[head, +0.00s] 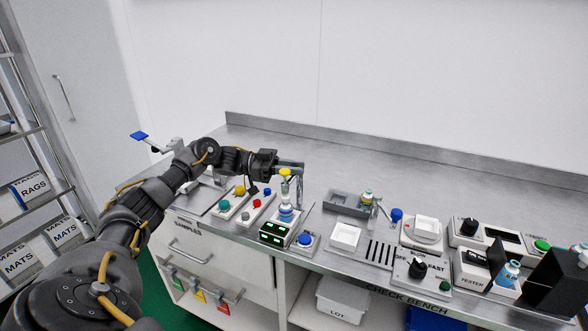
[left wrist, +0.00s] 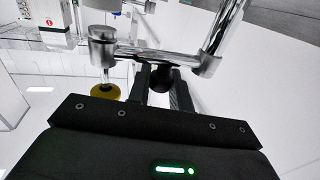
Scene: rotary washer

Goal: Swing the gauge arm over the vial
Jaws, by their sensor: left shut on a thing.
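My left gripper (head: 277,164) reaches in from the left, above the small station with green displays (head: 277,234). It is shut on the dark knob (left wrist: 162,78) of the chrome gauge arm (left wrist: 135,50), as the left wrist view shows. The arm's yellow tip (head: 285,172) hangs beside the fingers and shows as a yellow disc (left wrist: 105,91) in the left wrist view. The vial (head: 286,211), clear with blue, stands upright on the station, below the yellow tip in the head view. I cannot tell how exactly they line up. My right gripper is not in view.
A panel with coloured buttons (head: 241,191) lies left of the station; a blue button (head: 305,239) is to its right. Another vial stands by a grey tray (head: 345,204). Knobs, a tester and a dark box (head: 556,285) fill the right. The bench's back strip is clear.

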